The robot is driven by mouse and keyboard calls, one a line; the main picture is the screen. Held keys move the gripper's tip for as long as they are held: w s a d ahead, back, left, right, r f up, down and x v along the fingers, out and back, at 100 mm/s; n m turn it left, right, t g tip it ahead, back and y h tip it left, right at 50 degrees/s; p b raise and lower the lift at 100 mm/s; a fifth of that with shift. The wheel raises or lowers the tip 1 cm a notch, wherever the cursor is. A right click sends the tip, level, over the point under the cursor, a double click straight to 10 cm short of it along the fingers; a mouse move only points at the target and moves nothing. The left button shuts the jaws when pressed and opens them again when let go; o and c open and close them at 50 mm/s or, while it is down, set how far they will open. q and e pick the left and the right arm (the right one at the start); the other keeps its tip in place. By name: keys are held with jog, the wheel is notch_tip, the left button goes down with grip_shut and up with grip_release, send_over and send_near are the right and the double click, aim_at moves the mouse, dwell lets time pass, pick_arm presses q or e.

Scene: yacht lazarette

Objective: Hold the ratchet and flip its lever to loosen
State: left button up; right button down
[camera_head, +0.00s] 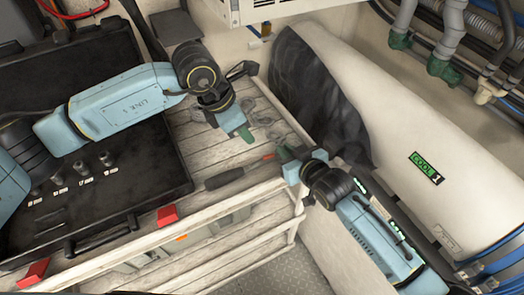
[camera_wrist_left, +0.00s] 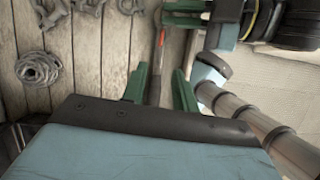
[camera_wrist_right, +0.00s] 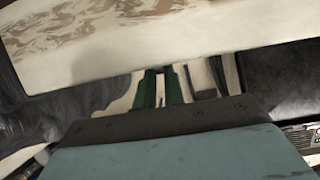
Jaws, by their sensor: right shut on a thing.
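The ratchet (camera_head: 228,177) has a dark handle and a thin shaft with red near its right end. It lies over the pale plank top near the front edge. My right gripper (camera_head: 284,153) is shut at the ratchet's right end, which its fingers hide. In the right wrist view its green fingers (camera_wrist_right: 160,88) are close together, and the ratchet is hard to make out. My left gripper (camera_head: 243,133) is open and empty, behind the ratchet in the head view. In the left wrist view, the ratchet's red part (camera_wrist_left: 160,42) shows beyond the gap between its fingers (camera_wrist_left: 160,88). The lever cannot be made out.
An open black case (camera_head: 140,150) with several sockets (camera_head: 82,168) fills the left. A coiled rope (camera_wrist_left: 38,68) lies on the planks (camera_wrist_left: 85,60). Red blocks (camera_head: 167,216) sit at the front edge.

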aim_at(265, 156)
pick_arm(q)
jog(key=x, duration=1.2)
grip_shut()
